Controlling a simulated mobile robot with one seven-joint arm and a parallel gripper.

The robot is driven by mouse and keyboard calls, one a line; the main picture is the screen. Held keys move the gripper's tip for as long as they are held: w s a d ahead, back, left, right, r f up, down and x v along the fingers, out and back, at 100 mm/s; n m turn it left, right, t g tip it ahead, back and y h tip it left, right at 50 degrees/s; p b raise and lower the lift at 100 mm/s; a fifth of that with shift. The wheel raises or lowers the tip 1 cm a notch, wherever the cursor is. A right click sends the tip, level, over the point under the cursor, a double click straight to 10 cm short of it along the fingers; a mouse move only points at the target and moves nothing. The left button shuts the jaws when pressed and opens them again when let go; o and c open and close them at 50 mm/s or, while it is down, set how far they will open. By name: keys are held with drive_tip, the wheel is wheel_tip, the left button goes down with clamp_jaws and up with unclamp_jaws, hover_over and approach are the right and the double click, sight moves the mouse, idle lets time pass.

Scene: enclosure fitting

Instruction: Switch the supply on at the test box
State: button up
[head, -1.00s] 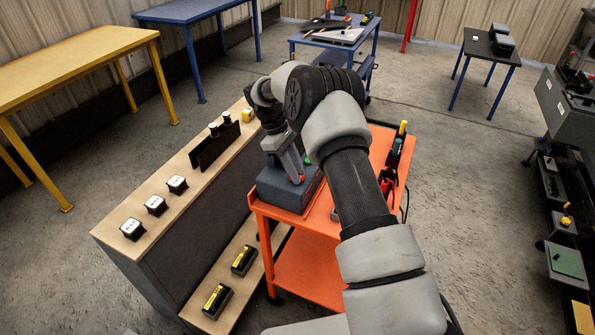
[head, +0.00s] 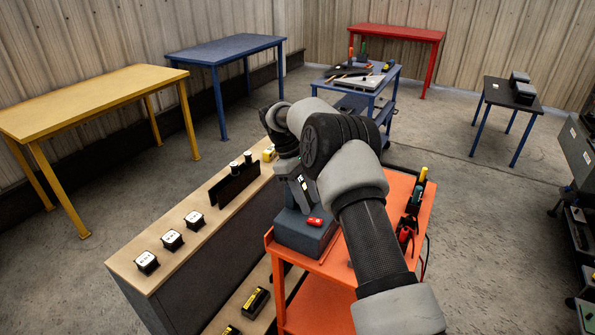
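A blue-grey box (head: 298,238), which looks like the test box, sits on the left end of the orange cart (head: 390,262). A red part (head: 314,222), perhaps its switch, shows on its top towards the front right. My gripper (head: 304,208) points down over the box top, just behind and left of the red part. Whether it touches the box, I cannot tell. The fingers are small and partly merged with the grey body, so their opening is unclear. My arm hides the rear right of the box.
A wooden-topped bench (head: 152,246) left of the cart carries several white-faced blocks (head: 172,239), a dark rack (head: 234,184) and a yellow item (head: 269,153). Yellow, blue and red tables stand farther back.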

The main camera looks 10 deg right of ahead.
drive_tip(key=p+v, duration=0.2)
drive_tip(key=v, duration=0.9)
drive_tip(key=shift+r+p, duration=0.3)
drive_tip(key=shift+p, duration=0.05)
drive_tip(key=shift+a, duration=0.1)
drive_tip(key=s+d+r+m+t+y, duration=0.1)
drive_tip(key=s+r+m+t, duration=0.1)
drive_tip(key=s+r, duration=0.6)
drive_tip(key=s+d+r+m+t+y, duration=0.1)
drive_tip(key=s+d+r+m+t, duration=0.15)
drive_tip(key=r, duration=1.05)
drive_tip(key=s+d+r+m+t, duration=0.1)
drive_tip(key=s+d+m+t, duration=0.15)
drive_tip(key=s, duration=1.35)
drive_tip(key=s+f+m+y, duration=0.1)
drive_tip(key=s+f+m, duration=0.1)
drive_tip(key=s, duration=0.3)
drive_tip(key=s+f+m+t, duration=0.1)
drive_tip(key=s+f, duration=0.4)
drive_tip(key=s, duration=0.1)
drive_tip(key=shift+s+m+y, duration=0.3)
drive_tip(key=shift+m+y, duration=0.1)
